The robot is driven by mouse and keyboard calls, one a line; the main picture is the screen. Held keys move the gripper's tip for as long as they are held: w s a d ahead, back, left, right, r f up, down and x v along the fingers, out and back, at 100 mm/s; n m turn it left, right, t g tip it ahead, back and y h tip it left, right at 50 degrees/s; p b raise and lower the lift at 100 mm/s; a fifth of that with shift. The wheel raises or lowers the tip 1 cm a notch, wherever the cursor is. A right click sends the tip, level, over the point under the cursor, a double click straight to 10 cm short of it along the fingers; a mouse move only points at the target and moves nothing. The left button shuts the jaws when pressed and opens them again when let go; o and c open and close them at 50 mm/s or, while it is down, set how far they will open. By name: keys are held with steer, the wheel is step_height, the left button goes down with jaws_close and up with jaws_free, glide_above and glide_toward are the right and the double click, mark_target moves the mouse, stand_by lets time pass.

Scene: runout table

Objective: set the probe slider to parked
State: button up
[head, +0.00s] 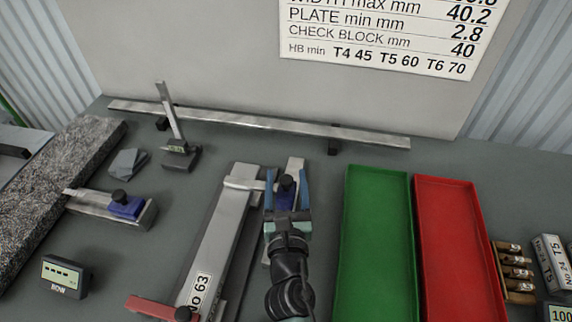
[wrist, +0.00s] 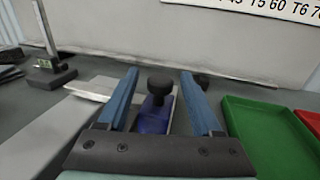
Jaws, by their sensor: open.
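A blue slider (head: 285,199) with a black knob sits on a narrow metal bar (head: 295,164) in the middle of the table. My gripper (head: 287,174) is open, its two blue fingers on either side of this slider. In the wrist view, the slider's blue body (wrist: 154,118) and black knob (wrist: 160,84) show between the open fingers (wrist: 160,74); I cannot tell whether they touch. A second blue slider (head: 126,208) with a black knob is on a metal gauge at the left. No parked mark is readable, and I cannot tell which slider is the probe.
A long grey fixture marked No 63 (head: 222,230) with a red arm (head: 150,308) lies close left of my gripper. A green tray (head: 375,240) and red tray (head: 460,250) lie right. A metal rail (head: 260,122) runs behind; an upright stand (head: 180,155) is back left.

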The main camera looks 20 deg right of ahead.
steer(key=shift+x, duration=1.6)
jaws_close()
